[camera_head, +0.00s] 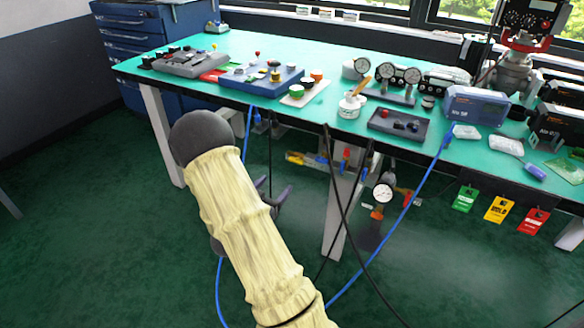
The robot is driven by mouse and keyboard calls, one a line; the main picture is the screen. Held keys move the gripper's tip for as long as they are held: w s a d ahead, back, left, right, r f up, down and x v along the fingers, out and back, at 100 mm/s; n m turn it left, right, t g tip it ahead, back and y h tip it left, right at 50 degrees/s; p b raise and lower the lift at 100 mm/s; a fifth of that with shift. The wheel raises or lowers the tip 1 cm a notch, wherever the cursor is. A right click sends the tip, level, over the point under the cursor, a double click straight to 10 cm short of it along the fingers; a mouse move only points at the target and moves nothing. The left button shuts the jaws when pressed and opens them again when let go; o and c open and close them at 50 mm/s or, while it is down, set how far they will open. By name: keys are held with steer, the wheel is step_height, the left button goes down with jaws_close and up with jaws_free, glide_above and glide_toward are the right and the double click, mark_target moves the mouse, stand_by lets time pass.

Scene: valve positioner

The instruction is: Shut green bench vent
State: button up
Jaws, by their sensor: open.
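I cannot pick out the green bench vent for certain. A small round green knob (297,91) sits on a pale plate on the bench, beside an orange one. Small valves with blue and yellow parts (301,158) hang below the bench's front edge, too small to tell apart. My arm, in a cream sleeve, rises from the bottom to a dark rounded joint in front of the bench. My gripper (275,189) is mostly hidden behind the sleeve; two dark fingertips show apart on its right, below bench height, touching nothing visible.
The green-topped bench (300,60) carries control boxes, gauges (389,72) and a blue unit (476,106). Blue and black hoses hang in front of it. A lower gauge (382,193) and green, yellow and red tags (499,209) hang at right. The floor at left is clear.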

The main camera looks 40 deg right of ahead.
mark_target(295, 162)
steer(key=b+x, duration=0.1)
steer(key=x, duration=1)
steer(key=shift+d+b, duration=0.15)
steer(key=shift+b, duration=0.25)
steer(key=c, duration=1)
